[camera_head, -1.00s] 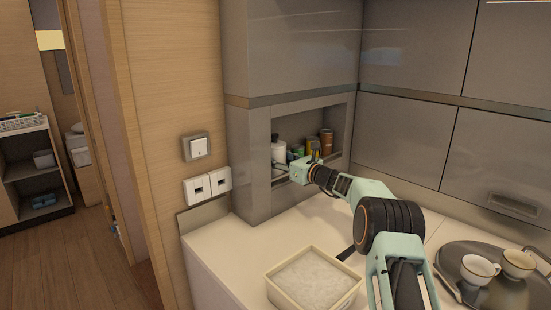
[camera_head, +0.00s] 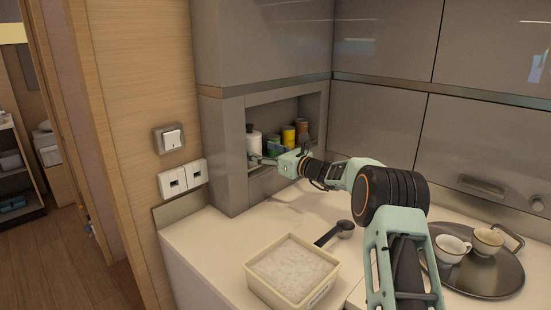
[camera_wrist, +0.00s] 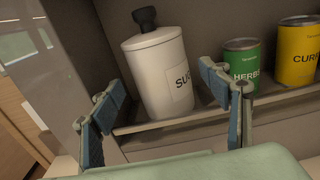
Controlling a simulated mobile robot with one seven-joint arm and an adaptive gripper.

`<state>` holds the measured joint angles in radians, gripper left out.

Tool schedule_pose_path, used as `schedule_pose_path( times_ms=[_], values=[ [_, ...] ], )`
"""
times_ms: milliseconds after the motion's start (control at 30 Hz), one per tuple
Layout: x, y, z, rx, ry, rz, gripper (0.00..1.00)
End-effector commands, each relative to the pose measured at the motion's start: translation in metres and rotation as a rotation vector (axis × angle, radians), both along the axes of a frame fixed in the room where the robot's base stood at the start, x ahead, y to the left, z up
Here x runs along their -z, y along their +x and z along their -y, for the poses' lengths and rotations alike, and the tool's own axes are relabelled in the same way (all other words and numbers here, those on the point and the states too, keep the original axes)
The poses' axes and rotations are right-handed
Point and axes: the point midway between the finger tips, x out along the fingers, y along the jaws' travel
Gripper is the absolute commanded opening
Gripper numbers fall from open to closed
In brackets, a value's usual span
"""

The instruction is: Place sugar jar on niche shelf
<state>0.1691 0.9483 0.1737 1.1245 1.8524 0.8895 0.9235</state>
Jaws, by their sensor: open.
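The sugar jar (camera_wrist: 158,75) is white with a dark knob on its lid and a label reading "SU…". It stands on the niche shelf (camera_wrist: 190,133), left of a green herbs tin (camera_wrist: 243,62), and looks tilted only as the wrist camera is. In the head view the jar (camera_head: 254,141) shows at the left end of the niche. My gripper (camera_wrist: 165,115) is open, its blue-padded fingers apart, in front of the jar at shelf height. The jar appears between the fingers and beyond them; I cannot tell if either finger touches it. In the head view my gripper (camera_head: 262,160) is at the niche opening.
A yellow curry tin (camera_wrist: 298,52) stands right of the herbs tin. On the counter are a square tub of white grains (camera_head: 292,272), a dark scoop (camera_head: 340,231) and a round tray (camera_head: 500,278) with two cups. The niche's side wall is close on the left.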

Motion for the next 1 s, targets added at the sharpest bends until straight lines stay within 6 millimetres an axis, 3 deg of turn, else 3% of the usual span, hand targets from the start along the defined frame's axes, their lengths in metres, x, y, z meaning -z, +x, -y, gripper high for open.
schedule_pose_path(
  times_ms=[300, 467, 867, 1000],
  values=[
    [-0.001, -0.036, 0.037, 0.001, 0.001, 0.0, 0.7],
    [-0.001, -0.046, 0.045, 0.0, 0.001, 0.001, 0.7],
    [-0.001, -0.049, 0.047, -0.002, 0.0, 0.001, 0.7],
    [-0.012, -0.061, 0.034, -0.034, -0.037, 0.015, 0.7]
  ],
)
